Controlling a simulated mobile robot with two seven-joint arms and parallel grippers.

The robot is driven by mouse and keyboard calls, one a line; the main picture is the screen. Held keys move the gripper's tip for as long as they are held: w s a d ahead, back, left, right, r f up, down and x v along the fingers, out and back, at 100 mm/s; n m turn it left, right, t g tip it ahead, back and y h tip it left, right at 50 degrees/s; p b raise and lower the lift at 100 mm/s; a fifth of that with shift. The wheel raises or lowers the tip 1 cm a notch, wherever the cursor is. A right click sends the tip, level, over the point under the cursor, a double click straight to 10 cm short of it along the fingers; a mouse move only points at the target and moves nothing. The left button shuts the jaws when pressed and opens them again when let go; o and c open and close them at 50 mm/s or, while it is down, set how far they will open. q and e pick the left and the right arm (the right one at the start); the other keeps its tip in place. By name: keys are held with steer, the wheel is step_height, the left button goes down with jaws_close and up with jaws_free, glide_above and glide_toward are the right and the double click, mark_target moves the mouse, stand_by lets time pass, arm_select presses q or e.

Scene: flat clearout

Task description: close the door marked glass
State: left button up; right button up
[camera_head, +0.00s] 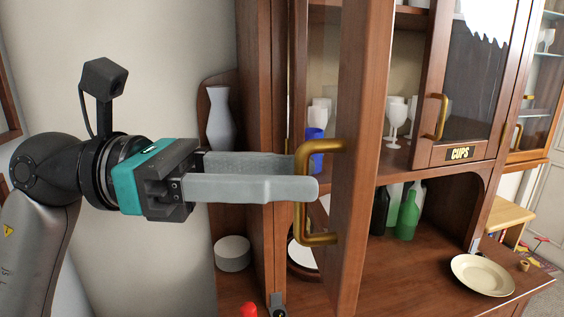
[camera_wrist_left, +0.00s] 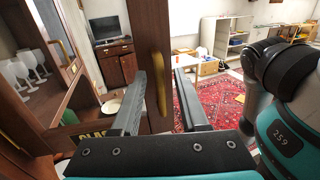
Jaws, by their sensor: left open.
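A wooden cabinet door (camera_head: 362,150) stands swung open, seen nearly edge-on, with a brass handle (camera_head: 304,225). In the left wrist view the brass handle (camera_wrist_left: 156,65) shows between the two spread fingers (camera_wrist_left: 159,100), along the door's edge. Contact cannot be told. My right gripper is not in view.
The neighbouring door marked CUPS (camera_head: 460,153) appears closed. Green bottles (camera_head: 408,215) and a cream plate (camera_head: 483,275) are on the counter. A grey vase (camera_head: 220,120) stands on the left shelf.

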arm_select(q)
jaws_close()
stand_by(0.4)
stand_by(1.1)
